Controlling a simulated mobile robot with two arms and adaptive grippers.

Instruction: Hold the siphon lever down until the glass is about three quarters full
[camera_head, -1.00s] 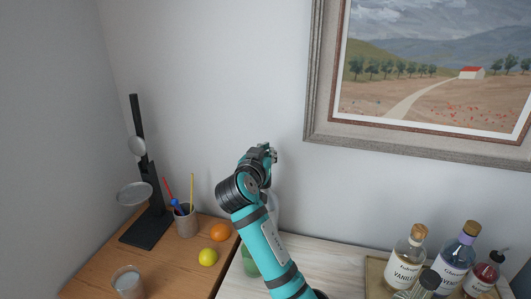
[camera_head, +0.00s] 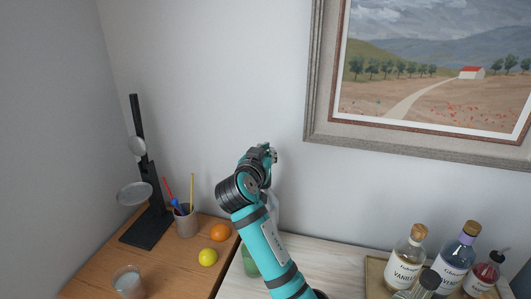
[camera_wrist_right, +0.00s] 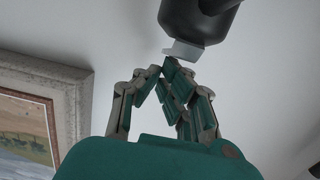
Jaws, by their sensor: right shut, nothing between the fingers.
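My right gripper (camera_head: 269,152) is shut and empty, raised above the pale counter in front of the wall. In the right wrist view its closed fingertips (camera_wrist_right: 168,74) are close to a grey tab, which looks like the siphon lever (camera_wrist_right: 183,51), under a dark rounded head (camera_wrist_right: 200,18); I cannot tell whether they touch. In the head view a green glass body, seemingly the siphon (camera_head: 249,265), is mostly hidden behind my right arm. A clear glass (camera_head: 128,283) stands at the front of the wooden top; its fill level is unclear. My left gripper is not in view.
A black stand with a round pan (camera_head: 135,194) is at left, beside a cup (camera_head: 187,222) of coloured sticks. An orange (camera_head: 220,232) and a lemon (camera_head: 207,257) lie nearby. Corked bottles (camera_head: 405,262) stand on a tray at right. A framed picture (camera_head: 430,70) hangs above.

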